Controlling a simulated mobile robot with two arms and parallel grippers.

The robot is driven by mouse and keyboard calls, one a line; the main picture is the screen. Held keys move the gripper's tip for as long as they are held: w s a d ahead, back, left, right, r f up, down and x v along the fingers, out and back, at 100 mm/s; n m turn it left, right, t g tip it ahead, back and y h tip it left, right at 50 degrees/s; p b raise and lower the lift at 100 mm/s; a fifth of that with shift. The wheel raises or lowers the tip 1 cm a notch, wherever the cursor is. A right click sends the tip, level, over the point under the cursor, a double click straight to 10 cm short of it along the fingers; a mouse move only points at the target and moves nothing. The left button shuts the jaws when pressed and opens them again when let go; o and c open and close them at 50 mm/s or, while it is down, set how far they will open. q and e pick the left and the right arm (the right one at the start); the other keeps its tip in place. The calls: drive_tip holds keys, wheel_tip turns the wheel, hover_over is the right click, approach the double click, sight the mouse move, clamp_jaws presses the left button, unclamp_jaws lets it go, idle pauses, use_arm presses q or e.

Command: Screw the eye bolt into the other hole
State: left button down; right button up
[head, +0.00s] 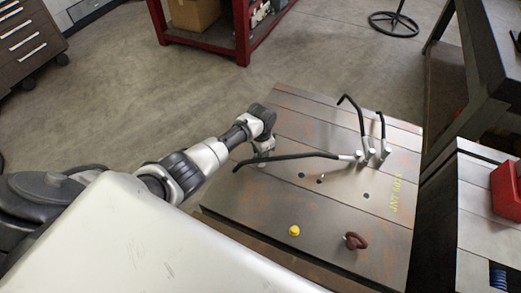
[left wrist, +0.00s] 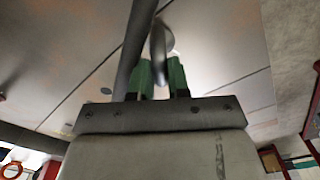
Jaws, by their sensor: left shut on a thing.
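My left gripper (head: 262,157) is at the mould base's (head: 330,215) far left part, beside the long black bar. In the left wrist view its green fingers (left wrist: 162,78) are shut on a thin dark grey piece (left wrist: 158,42). This looks like an eye bolt's ring seen edge-on, with a pale round part behind it. The head view hides it behind the gripper. Dark holes show on the plate, one right of the middle (head: 366,195) and one left of it (head: 301,175). A dark red eye bolt (head: 355,241) stands near the front. My right gripper is not in view.
A black bar (head: 290,157) with a silver end reaches close to my left gripper. Two more black bars (head: 352,108) (head: 381,125) rise at the back right. A yellow cap (head: 294,231) and a small pin (head: 321,178) are on the plate. A dark bench (head: 480,70) stands right.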

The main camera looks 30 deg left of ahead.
use_arm(q)
drive_tip(key=m, duration=0.2)
drive_tip(key=shift+m, duration=0.3)
drive_tip(key=shift+f+m, duration=0.1)
drive_tip(key=shift+m, duration=0.7)
drive_tip(key=m, duration=0.4)
drive_tip(key=shift+m+b, duration=0.3)
drive_tip(key=shift+b, duration=0.1)
drive_tip(key=shift+s+m, duration=0.1)
drive_tip(key=shift+m, duration=1.3)
drive_tip(key=shift+f, duration=0.1)
drive_tip(key=m+b, duration=0.1)
drive_tip(key=m, duration=0.3)
drive_tip(key=shift+f+b, duration=0.1)
drive_tip(key=shift+b, duration=0.2)
drive_tip(key=m, duration=0.3)
drive_tip(key=shift+b, duration=0.35)
drive_tip(key=shift+m, duration=1)
